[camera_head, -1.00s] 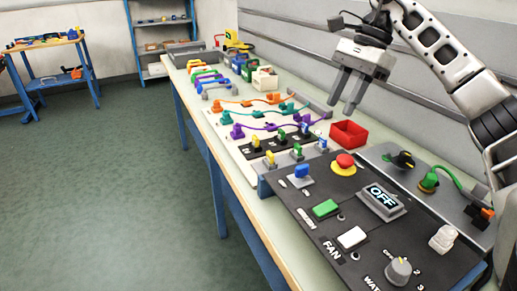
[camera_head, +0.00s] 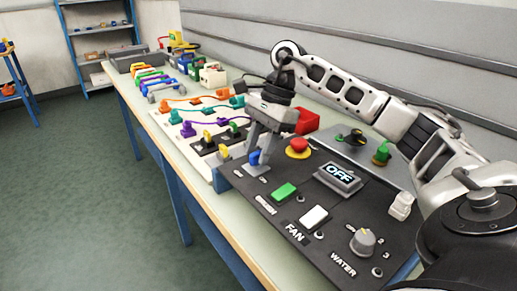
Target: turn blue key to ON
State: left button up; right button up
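The blue key (camera_head: 254,157) stands on a small light plate at the far left corner of the dark control panel (camera_head: 327,217). My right gripper (camera_head: 259,153) points down at the key, with its two fingers apart around it. The fingers partly hide the key, and I cannot tell whether they touch it. A display (camera_head: 338,178) on the panel reads OFF. My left gripper is not in view.
The panel also carries a red button (camera_head: 298,146), a green switch (camera_head: 284,191), a white switch (camera_head: 313,217) and a grey knob (camera_head: 362,241). Yellow and green keys stand just behind. A red bin (camera_head: 306,121) is beyond my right gripper.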

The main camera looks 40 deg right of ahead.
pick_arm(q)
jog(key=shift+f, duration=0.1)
pick_arm(e)
jog(key=shift+a+f, duration=0.1)
jog(key=shift+f, duration=0.1)
grip_shut()
